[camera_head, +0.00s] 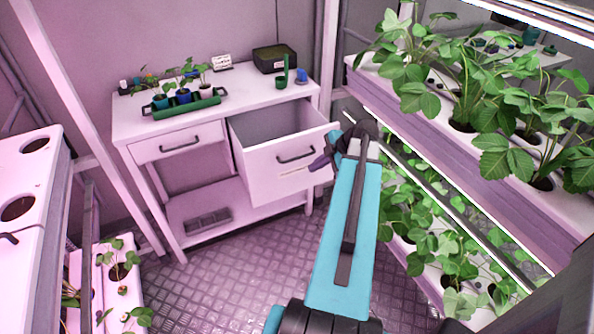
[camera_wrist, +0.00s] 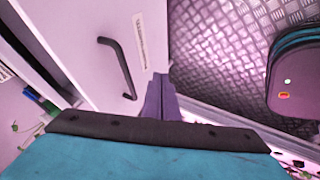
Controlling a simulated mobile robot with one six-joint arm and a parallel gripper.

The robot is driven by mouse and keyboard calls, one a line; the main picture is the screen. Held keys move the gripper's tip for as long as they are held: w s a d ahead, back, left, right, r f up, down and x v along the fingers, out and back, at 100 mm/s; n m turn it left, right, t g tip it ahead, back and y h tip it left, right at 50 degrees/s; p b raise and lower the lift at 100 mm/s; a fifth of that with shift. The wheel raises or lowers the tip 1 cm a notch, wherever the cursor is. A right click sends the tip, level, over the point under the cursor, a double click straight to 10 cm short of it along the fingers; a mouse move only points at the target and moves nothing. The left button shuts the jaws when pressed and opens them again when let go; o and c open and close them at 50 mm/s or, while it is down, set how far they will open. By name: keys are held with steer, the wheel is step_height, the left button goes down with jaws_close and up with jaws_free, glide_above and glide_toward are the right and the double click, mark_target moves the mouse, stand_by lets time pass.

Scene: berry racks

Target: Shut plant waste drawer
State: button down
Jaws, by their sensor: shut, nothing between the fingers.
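The open drawer (camera_head: 262,172) is the right-hand one of the white bench and stands pulled well out. Its front has a black bar handle (camera_head: 296,155) and a pale label strip beside it. In the wrist view the drawer front shows with the handle (camera_wrist: 118,68) and the label (camera_wrist: 138,40), whose text is too small to read. My gripper (camera_head: 312,165) is shut and empty at the right part of the drawer front, right of the handle. In the wrist view its fingertips (camera_wrist: 160,76) are together close to the drawer front; I cannot tell whether they touch it.
The left drawer (camera_head: 178,142) is shut. On the bench top (camera_head: 235,85) stand a green tray (camera_head: 180,106) with potted seedlings and a dark box (camera_head: 274,58). Plant racks (camera_head: 470,165) stand close on the right, and a white rack (camera_head: 30,235) on the left. The floor (camera_head: 235,270) between is clear.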

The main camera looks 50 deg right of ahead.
steer(key=p, duration=0.5)
glide_toward(295, 170)
steer(key=shift+w+a+f, duration=0.6)
steer(key=shift+a+f, duration=0.05)
steer(key=shift+f, duration=0.2)
steer(key=shift+w+a+f, duration=0.65)
steer(key=shift+f, duration=0.2)
steer(key=shift+w+a+f, duration=0.6)
steer(key=shift+a+f, duration=0.05)
steer(key=shift+f, duration=0.2)
steer(key=shift+a+b, duration=0.15)
steer(key=shift+b, duration=0.15)
